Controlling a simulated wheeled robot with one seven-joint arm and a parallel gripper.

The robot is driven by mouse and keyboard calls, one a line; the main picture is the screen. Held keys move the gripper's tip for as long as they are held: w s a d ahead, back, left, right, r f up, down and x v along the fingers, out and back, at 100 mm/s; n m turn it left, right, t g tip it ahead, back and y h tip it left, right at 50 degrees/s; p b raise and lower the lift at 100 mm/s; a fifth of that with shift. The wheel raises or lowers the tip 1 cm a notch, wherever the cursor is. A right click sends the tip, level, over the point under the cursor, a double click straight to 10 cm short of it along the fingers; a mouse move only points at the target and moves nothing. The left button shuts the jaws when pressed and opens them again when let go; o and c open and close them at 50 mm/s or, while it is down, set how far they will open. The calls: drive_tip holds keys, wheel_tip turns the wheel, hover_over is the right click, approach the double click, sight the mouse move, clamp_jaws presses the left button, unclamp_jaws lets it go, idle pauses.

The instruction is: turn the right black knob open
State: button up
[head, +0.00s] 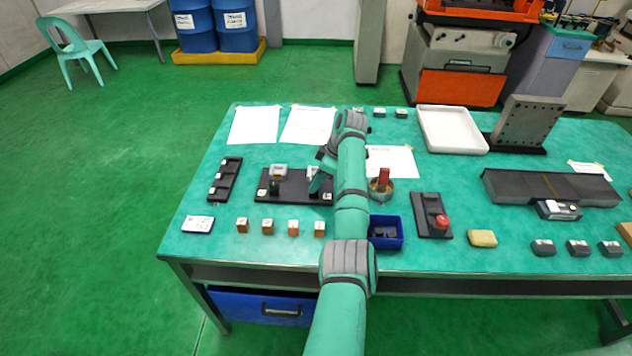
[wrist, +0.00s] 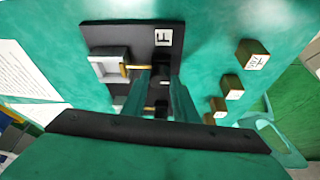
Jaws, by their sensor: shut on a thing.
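A black plate (head: 296,184) on the green table carries two stations, each with a pale square fitting and a black knob. The left black knob (head: 274,188) stands in the open in the head view. The right black knob is hidden there behind my gripper (head: 317,184). In the wrist view my gripper (wrist: 162,95) points down at the plate (wrist: 128,32), with its two green fingers on either side of the right black knob (wrist: 162,80). It is shut on this knob. A brass-coloured bar (wrist: 136,68) and a pale square fitting (wrist: 107,66) lie beside it.
Several brown blocks (head: 267,227) stand in a row in front of the plate. A black rack (head: 225,180) is to its left. A blue bin (head: 386,233) and a round brass-coloured dish (head: 381,192) with a red piece are close on the arm's right.

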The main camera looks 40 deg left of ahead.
idle(0.3)
drive_tip(key=o, duration=1.1)
drive_tip(key=shift+c, duration=0.2)
drive_tip(key=v, duration=1)
drive_tip(key=shift+r, duration=0.4)
drive_tip(key=shift+d, duration=0.1)
